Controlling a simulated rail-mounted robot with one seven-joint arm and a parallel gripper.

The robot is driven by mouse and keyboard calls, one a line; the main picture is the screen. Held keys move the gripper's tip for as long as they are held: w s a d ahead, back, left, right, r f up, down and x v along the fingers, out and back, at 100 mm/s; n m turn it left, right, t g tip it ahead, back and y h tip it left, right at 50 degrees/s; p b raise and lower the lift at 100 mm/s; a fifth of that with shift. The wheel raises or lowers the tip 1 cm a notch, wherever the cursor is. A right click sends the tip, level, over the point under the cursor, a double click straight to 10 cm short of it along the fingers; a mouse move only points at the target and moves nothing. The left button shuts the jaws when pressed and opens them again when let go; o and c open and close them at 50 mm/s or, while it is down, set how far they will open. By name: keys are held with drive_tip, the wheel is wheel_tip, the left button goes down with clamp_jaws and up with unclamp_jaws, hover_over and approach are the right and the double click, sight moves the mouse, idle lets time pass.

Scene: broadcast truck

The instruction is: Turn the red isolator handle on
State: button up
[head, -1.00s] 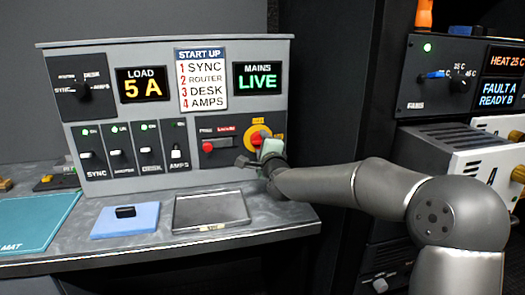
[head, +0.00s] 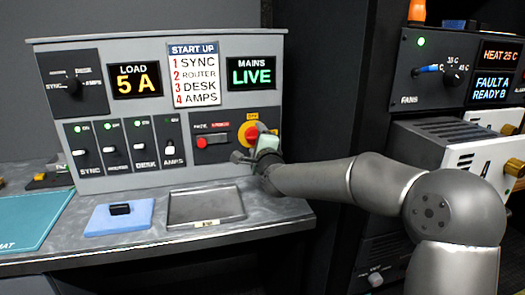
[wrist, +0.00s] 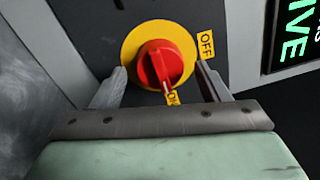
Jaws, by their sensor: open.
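The red isolator handle (head: 251,133) sits on a yellow round plate (head: 243,139) at the lower right of the grey panel. In the wrist view the red handle (wrist: 160,64) shows clearly, its bar pointing at the ON label (wrist: 172,98). The OFF label (wrist: 206,44) is at the plate's right. My gripper (wrist: 162,68) is open, with one finger on each side of the handle and gaps between. In the head view my gripper (head: 252,149) is just in front of the plate and hides part of it.
The panel also holds a row of breaker switches (head: 122,146), a small red control (head: 203,142) and a MAINS display (head: 251,73) reading LIVE. A shallow tray (head: 206,221) and a blue pad (head: 106,227) lie on the desk below. An equipment rack (head: 450,140) stands right.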

drive_tip(key=p+v, duration=0.1)
drive_tip(key=v, duration=1.6)
drive_tip(key=shift+d, duration=0.1)
drive_tip(key=s+d+f+n+g+h+p, duration=0.4)
drive_tip(key=s+d+n+g+h+p, duration=0.1)
drive_tip(key=s+d+n+g+p, duration=0.7)
drive_tip(key=s+d+r+n+g+p, duration=0.1)
drive_tip(key=s+n+g+p, duration=0.3)
drive_tip(key=s, duration=1.4)
drive_tip(key=shift+d+n+g, duration=0.6)
drive_tip(key=shift+n+g, duration=0.1)
drive_tip(key=shift+g, duration=0.1)
drive_tip(key=shift+r, duration=0.1)
